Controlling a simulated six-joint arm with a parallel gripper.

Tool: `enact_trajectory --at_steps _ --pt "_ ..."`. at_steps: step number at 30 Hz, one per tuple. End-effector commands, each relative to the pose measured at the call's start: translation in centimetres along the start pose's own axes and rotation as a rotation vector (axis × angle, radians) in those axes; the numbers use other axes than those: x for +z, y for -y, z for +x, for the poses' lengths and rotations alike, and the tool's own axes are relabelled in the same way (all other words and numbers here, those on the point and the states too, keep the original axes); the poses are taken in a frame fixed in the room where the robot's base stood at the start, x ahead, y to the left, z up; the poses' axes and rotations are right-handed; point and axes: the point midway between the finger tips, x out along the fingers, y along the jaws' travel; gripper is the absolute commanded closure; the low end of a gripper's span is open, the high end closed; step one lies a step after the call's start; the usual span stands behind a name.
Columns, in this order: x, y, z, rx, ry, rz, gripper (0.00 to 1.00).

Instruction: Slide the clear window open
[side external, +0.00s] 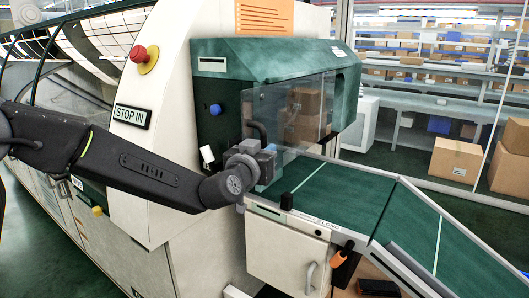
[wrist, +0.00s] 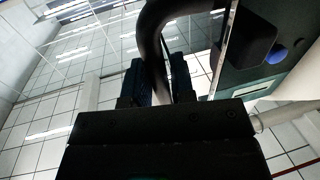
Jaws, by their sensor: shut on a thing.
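The clear window (side external: 292,112) is a see-through pane at the front of the green machine hood (side external: 270,58). A dark curved handle (side external: 257,128) is at its lower left. My gripper (side external: 266,165) is at the lower end of this handle, close to the pane. In the wrist view the handle (wrist: 151,40) curves down from the top and passes between the two dark fingers of my gripper (wrist: 158,84), which are shut on it. The fingertips are partly hidden by the gripper body and the handle.
A green conveyor (side external: 335,193) runs from below the window to the right. A blue knob (side external: 215,109) sits on the hood left of the window. A red stop button (side external: 138,54) and a STOP IN sign (side external: 131,116) are on the white housing.

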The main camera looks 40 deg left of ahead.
Motion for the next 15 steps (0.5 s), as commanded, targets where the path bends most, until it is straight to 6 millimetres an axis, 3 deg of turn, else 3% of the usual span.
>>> enact_trajectory --at_steps 8,15 --pt "-0.02 -0.01 0.03 0.0 0.0 0.0 0.52" --pt "-0.02 -0.02 -0.03 0.0 0.0 0.0 0.52"
